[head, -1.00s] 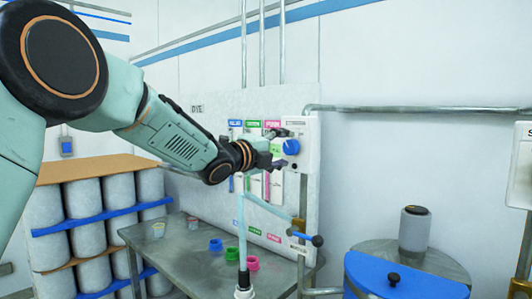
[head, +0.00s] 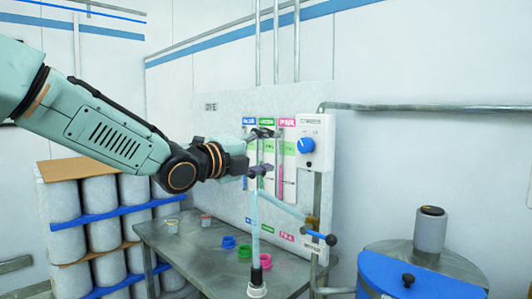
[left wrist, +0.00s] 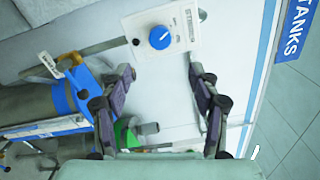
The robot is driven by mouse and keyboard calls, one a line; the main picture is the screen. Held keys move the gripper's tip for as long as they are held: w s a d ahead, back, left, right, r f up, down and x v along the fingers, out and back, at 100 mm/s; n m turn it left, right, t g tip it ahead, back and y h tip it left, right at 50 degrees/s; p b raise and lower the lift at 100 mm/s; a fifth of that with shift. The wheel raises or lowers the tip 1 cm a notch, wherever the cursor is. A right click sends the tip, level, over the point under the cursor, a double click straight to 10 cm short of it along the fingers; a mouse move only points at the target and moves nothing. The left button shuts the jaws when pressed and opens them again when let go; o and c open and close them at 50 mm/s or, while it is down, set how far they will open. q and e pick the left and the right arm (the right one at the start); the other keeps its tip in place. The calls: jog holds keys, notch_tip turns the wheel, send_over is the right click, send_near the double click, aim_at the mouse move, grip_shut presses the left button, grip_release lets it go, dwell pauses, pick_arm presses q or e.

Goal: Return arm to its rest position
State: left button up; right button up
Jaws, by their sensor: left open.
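My left arm comes in from the left in the head view, and its gripper (head: 270,151) is open with nothing between its fingers. It hangs in front of the dye panel (head: 215,125), left of the blue knob (head: 306,145) and clear of it in the picture. In the left wrist view, the two dark fingers of my left gripper (left wrist: 163,80) are spread wide. The blue knob (left wrist: 159,37) on its white plate shows beyond the fingertips, untouched. My right gripper is in neither view.
Below stands a metal table (head: 185,255) with small blue, green and pink cups. A lever valve (head: 320,237) sits under the knob. A blue drum (head: 415,280) is at lower right and stacked drums (head: 62,205) are at left. The wall at right is mostly clear.

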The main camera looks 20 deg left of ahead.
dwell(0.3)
pick_arm(q)
jog(key=s+d+f+n+g+y+b, duration=0.15)
jog(key=s+f+n, duration=0.25)
jog(key=f+n, duration=0.7)
jog(key=s+d+f+n+g+y+b, duration=0.1)
jog(key=s+f+n+g+b, duration=0.25)
jog(key=f, duration=1.25)
jog(key=s+d+f+n+g+y+b, duration=0.1)
jog(key=s+f+n+g+y, duration=0.15)
jog(key=f+n, duration=0.85)
jog(key=s+f+g+y+b, duration=0.1)
jog(key=s+f+g+b, duration=0.7)
jog(key=s+f, duration=2.6)
jog(key=shift+s+f+g+b, duration=0.2)
jog(key=shift+f+g+b, duration=0.1)
jog(key=shift+g, duration=0.45)
jog(key=shift+d, duration=0.15)
